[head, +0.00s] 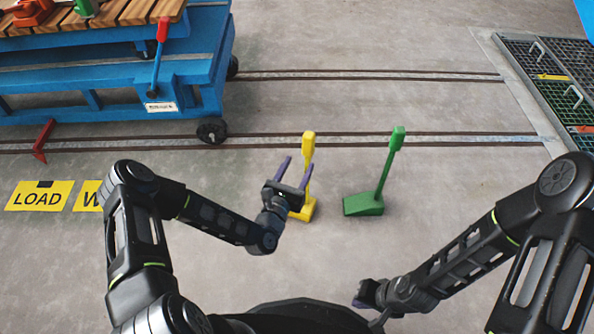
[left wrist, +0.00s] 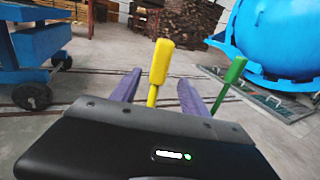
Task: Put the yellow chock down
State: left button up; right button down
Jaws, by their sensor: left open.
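The yellow chock (head: 308,145) stands on the concrete floor in the head view, its handle upright and its base (head: 303,210) partly covered by my left gripper. My left gripper (head: 299,162) is open, with its two purple fingers pointing away from me at the handle. In the left wrist view the yellow handle (left wrist: 158,72) shows between the open fingers (left wrist: 160,80); whether it touches either finger I cannot tell. My right gripper (head: 366,297) is low near my base, and its jaws are not clear.
A green chock (head: 366,204) stands just right of the yellow one. A blue cart (head: 120,95) on rails (head: 370,138) is at the upper left, with a red chock-like piece (head: 43,140) near it. Floor grates (head: 560,85) lie at the right. Floor around the chocks is clear.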

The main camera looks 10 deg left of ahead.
pick_arm(q)
jog(key=s+d+f+m+g+h, duration=0.3)
jog(key=s+d+f+m+g, duration=0.5)
jog(key=m, duration=0.7)
jog(key=s+a+f+m+g+y, duration=0.1)
jog(key=s+m+g, duration=0.3)
jog(key=s+m, duration=0.4)
jog(key=s+a+f+m+g, duration=0.1)
jog(key=s+m+g, duration=0.3)
jog(key=s+m, duration=0.5)
jog(key=s+f, duration=0.1)
jog(key=s, duration=0.4)
jog(key=shift+a+f+g+y, duration=0.2)
jog(key=shift+g+y, duration=0.1)
jog(key=shift+y, duration=0.1)
